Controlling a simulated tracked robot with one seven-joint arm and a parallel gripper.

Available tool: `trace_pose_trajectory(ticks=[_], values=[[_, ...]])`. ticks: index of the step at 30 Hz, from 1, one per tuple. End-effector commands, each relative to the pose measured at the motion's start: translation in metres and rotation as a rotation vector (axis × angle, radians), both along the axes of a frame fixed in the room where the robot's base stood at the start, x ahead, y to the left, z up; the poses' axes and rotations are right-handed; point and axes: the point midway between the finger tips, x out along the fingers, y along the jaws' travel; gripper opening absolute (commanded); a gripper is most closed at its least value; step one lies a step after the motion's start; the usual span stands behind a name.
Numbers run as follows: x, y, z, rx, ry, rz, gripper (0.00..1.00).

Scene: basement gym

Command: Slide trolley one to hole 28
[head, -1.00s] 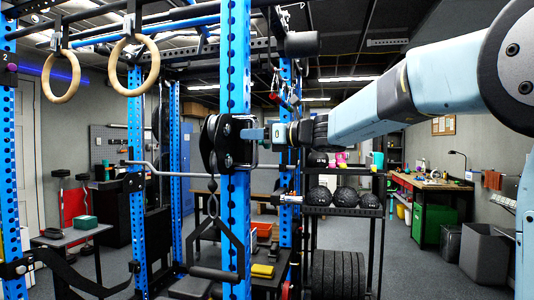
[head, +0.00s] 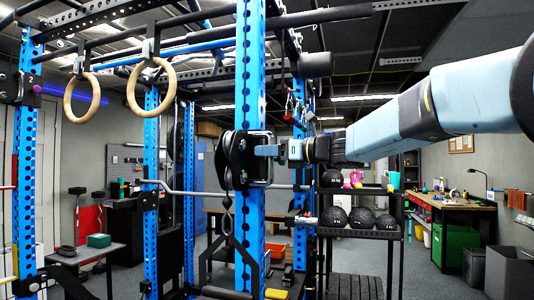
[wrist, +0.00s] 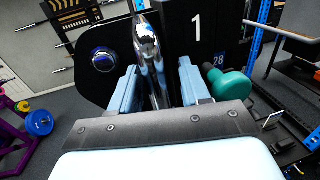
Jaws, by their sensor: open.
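Trolley one (head: 237,160) is a black carriage with pulley wheels, mounted on a blue perforated upright (head: 250,75) in the head view. In the wrist view its black plate (wrist: 185,35) carries a white "1". A chrome bar (wrist: 150,55) on it stands between the two pale blue fingers of my gripper (wrist: 158,85), which are open on either side. The head view shows my gripper (head: 270,150) at the trolley's right side. A small "28" (wrist: 219,60) shows beside the plate, near a teal knob (wrist: 233,86). I cannot tell whether the fingers touch the bar.
Wooden rings (head: 151,80) hang at the upper left of the rack. A grey bar (head: 190,190) crosses behind the trolley. A shelf with black balls (head: 345,232) stands to the right, with a workbench (head: 450,203) beyond. Grey floor is open at the right.

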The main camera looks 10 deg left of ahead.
Motion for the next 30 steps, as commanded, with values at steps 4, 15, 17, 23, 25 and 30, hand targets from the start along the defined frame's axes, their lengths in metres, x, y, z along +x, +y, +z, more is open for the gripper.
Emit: trace_pose_trajectory(ticks=[4, 15, 17, 23, 25, 30], values=[[-0.002, -0.005, 0.000, 0.000, -0.001, -0.001, 0.46], [-0.025, -0.065, 0.000, 0.000, -0.001, -0.003, 0.46], [-0.029, -0.075, 0.000, 0.000, 0.000, -0.002, 0.46], [-0.042, -0.107, -0.001, 0.001, 0.000, -0.001, 0.46], [-0.044, -0.115, -0.001, 0.000, 0.000, -0.002, 0.46], [-0.049, -0.126, -0.001, 0.000, 0.000, 0.000, 0.46]])
